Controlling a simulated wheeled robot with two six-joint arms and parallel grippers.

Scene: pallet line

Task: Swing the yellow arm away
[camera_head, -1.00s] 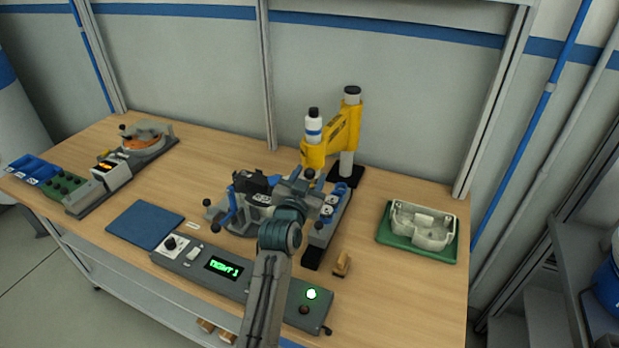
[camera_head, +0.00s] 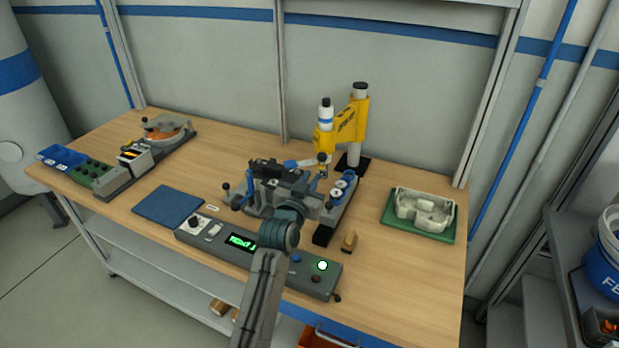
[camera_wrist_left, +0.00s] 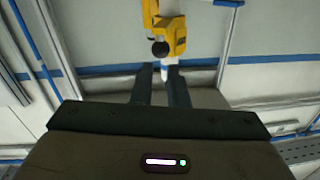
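The yellow arm (camera_head: 346,126) sits on an upright grey post at the back of the bench. My right gripper is not in view.
A control box (camera_head: 258,250) with a lit display lies at the front. A blue mat (camera_head: 168,206) lies left. Bare wood lies front right.

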